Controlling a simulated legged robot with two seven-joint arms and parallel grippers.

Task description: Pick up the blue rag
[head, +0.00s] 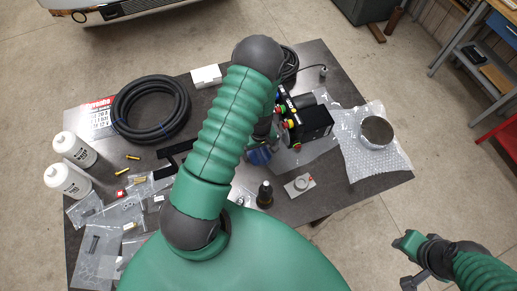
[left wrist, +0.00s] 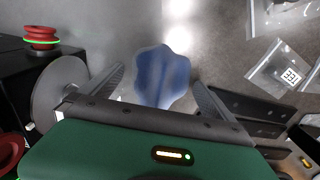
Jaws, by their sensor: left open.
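The blue rag (left wrist: 161,77) lies crumpled on the dark table in the left wrist view, just beyond and between the fingers of my left gripper (left wrist: 160,85). The two fingers are spread apart, one on each side of the rag, with nothing clamped. In the head view a small part of the blue rag (head: 259,156) shows beside my left arm, which hides much of the table's middle. My right gripper (head: 406,262) is at the lower right, off the table; its finger opening is too small to judge.
A black device with red knobs (head: 306,124) stands close to the rag on the table (head: 345,205). A coiled black hose (head: 151,109), white bottles (head: 74,150), plastic bags and a dark bottle (head: 265,194) lie around. Bubble wrap with a metal ring (head: 376,131) is at right.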

